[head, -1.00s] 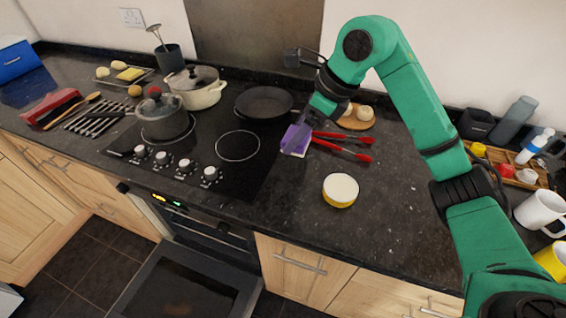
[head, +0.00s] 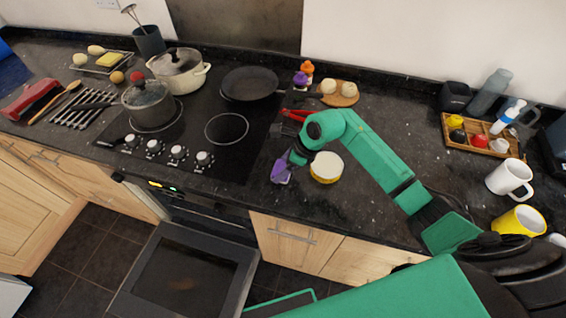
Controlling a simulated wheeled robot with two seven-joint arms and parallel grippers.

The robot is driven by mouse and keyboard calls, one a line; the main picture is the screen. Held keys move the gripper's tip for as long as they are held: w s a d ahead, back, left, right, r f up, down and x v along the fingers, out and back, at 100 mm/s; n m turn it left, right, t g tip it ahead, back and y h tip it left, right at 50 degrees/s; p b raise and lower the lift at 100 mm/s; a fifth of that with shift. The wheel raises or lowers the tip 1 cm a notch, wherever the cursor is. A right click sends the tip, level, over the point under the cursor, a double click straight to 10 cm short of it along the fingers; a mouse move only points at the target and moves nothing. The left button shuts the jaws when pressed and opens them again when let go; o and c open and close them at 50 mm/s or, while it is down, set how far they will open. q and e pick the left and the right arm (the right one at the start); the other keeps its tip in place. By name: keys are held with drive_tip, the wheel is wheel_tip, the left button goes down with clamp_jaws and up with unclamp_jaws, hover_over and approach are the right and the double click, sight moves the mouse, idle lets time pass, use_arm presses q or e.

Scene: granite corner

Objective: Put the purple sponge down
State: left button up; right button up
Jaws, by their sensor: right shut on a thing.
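The purple sponge (head: 281,173) is near the front edge of the dark worktop, just right of the hob. My right gripper (head: 287,160) is shut on it from above and behind. I cannot tell whether the sponge touches the worktop. My right arm comes in from the lower right and hides part of the worktop. My left gripper is not in view.
A round yellow-and-white tin (head: 326,167) stands close to the right of my gripper. The red-handled tongs (head: 296,113) lie behind it, partly hidden. The hob (head: 205,160) is to the left, with a black pan (head: 250,84). Below, the oven door (head: 185,275) hangs open.

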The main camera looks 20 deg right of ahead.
drive_tip(key=shift+w+f, duration=0.1)
drive_tip(key=shift+f, duration=0.15)
drive_tip(key=o, duration=1)
drive_tip(key=shift+r, duration=0.1)
drive_tip(key=shift+o, duration=0.2)
drive_tip(key=shift+r, duration=0.2)
drive_tip(key=shift+d+r, duration=0.2)
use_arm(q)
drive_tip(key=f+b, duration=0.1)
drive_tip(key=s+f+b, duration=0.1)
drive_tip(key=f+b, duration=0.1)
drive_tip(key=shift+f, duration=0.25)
use_arm(e)
drive_tip(key=v, duration=1.1)
drive_tip(key=shift+r, duration=0.25)
drive_tip(key=shift+f, duration=0.1)
